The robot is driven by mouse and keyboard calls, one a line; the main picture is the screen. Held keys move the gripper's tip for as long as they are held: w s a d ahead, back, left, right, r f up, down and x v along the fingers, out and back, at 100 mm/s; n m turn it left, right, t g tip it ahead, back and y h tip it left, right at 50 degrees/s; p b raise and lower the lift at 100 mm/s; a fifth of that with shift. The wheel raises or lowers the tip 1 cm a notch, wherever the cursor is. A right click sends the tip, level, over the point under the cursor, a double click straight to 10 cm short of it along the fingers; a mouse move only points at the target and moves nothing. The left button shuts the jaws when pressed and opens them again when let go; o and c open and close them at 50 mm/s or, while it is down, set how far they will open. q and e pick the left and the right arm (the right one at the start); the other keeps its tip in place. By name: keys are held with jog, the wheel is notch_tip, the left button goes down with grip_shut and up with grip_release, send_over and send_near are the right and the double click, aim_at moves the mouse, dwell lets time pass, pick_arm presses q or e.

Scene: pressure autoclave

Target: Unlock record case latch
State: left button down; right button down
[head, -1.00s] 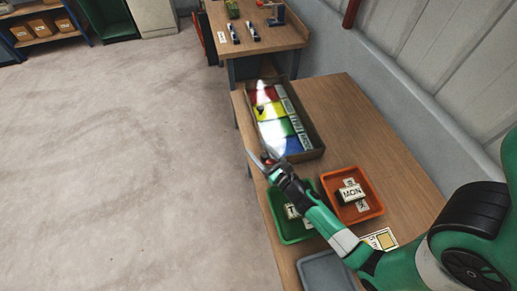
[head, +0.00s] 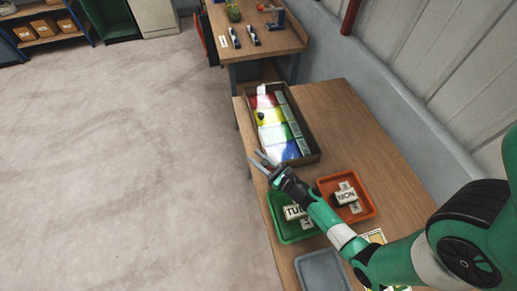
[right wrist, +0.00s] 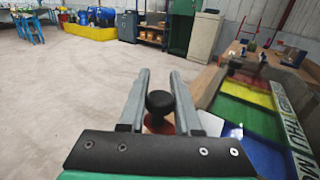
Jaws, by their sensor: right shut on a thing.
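The record case (head: 312,134) is an open-topped brown box on the table, with red, yellow, green and blue panels and a strip of day labels inside. In the right wrist view its colored interior (right wrist: 250,118) is at the right. My right gripper (head: 260,160) is at the case's near left corner, outside it. In the right wrist view its two fingers (right wrist: 160,95) stand on either side of a black round knob (right wrist: 160,102) with an orange-red base, and are shut on it. Whether this knob is the latch I cannot tell. My left gripper is not in view.
A green tray (head: 273,207) with a TUE block and an orange tray (head: 372,207) with a MON block stand close to my right arm. A grey tray (head: 322,270) is at the near edge. The table (head: 365,130) right of the case is clear.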

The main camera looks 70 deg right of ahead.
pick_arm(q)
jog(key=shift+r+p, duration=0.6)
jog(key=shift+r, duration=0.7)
pick_arm(e)
jog(key=shift+s+a+n+t+y, duration=0.15)
jog(key=shift+a+n+y, duration=0.25)
jog(key=shift+y, duration=0.3)
jog(key=shift+a+n+t+y, duration=0.2)
jog(key=shift+n+y, duration=0.25)
jog(key=shift+y, duration=0.25)
jog(key=shift+s+a+n+t+y, duration=0.15)
jog(key=shift+a+n+y, duration=0.1)
jog(key=shift+n+y, duration=0.35)
jog(key=shift+w, duration=0.1)
jog(key=c, duration=0.6)
grip_release()
